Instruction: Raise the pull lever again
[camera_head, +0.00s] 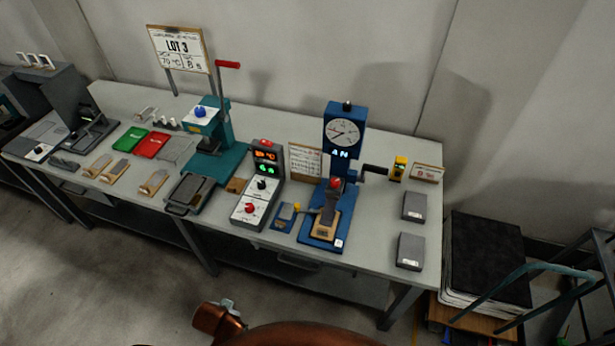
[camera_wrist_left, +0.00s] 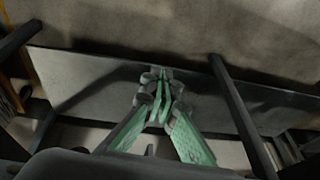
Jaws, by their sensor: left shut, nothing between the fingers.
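The pull lever (camera_head: 228,65) has a red grip on a thin dark rod. It stands raised, with the grip above the teal press (camera_head: 217,158) on the long workbench in the head view. A second machine, a blue stand with a round dial (camera_head: 345,132), has a black side handle (camera_head: 374,170) pointing right. My left gripper (camera_wrist_left: 162,80) shows in the left wrist view with its green fingers together and empty. It touches neither machine in that view, which shows a grey surface and dark legs below it. My right gripper is not seen.
The workbench (camera_head: 275,115) also holds a control box (camera_head: 257,185) with lit red and green digits, green and red trays (camera_head: 151,145), and grey blocks (camera_head: 411,250). A LOT 3 sign (camera_head: 180,48) stands behind. A black-topped stack (camera_head: 490,255) stands right of the bench.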

